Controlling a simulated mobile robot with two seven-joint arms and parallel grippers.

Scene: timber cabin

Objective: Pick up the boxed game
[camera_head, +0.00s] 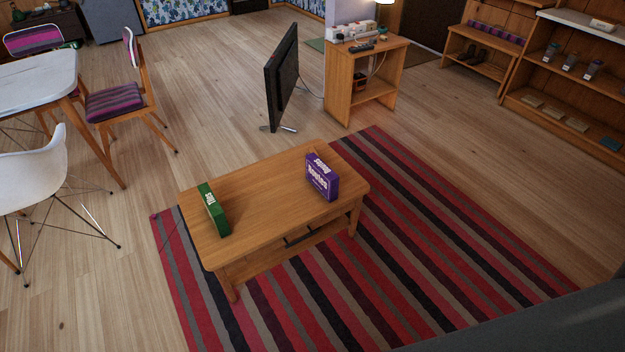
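Two boxes that look like boxed games stand on the wooden coffee table (262,190) in the head view. A purple box (321,178) with white lettering stands upright near the table's right end. A thin green box (214,210) with white lettering stands near the left end. The two boxes are well apart. Neither of my grippers shows in the head view, and nothing touches the boxes.
The table stands on a striped rug (440,240). A television (281,78) stands on the floor behind it, near a small wooden stand (340,90). A white chair (30,170) and dining table (35,85) are at left. Shelves (570,85) line the right. Open rug lies right of the table.

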